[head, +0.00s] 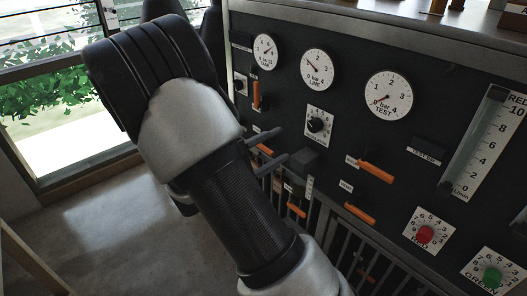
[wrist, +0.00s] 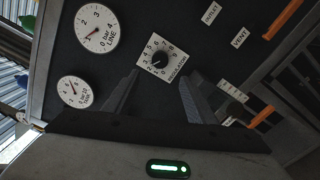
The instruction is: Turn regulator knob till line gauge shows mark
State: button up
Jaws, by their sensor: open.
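The regulator knob (head: 316,125) is a small black knob on a white numbered plate on the dark panel, below the line gauge (head: 319,69). In the wrist view the knob (wrist: 160,60) lies just beyond and between my fingertips, its pointer toward the low numbers. The line gauge is a round white dial; its needle points up and left, near the low end, around 1. It also shows in the wrist view (wrist: 97,28). I cannot make out a target mark on it. My gripper (head: 284,143) is open and empty, apart from the knob, also seen in the wrist view (wrist: 159,78).
The test gauge (head: 389,97) and another gauge (head: 265,51) flank the line gauge. Orange levers (head: 376,171) stick out below and right of the knob, another (head: 256,95) to its left. Red (head: 425,235) and green (head: 493,277) knobs sit lower right.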

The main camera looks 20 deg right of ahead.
jog(key=shift+v, duration=2.25)
jog(key=shift+d, duration=0.1)
dwell(0.3)
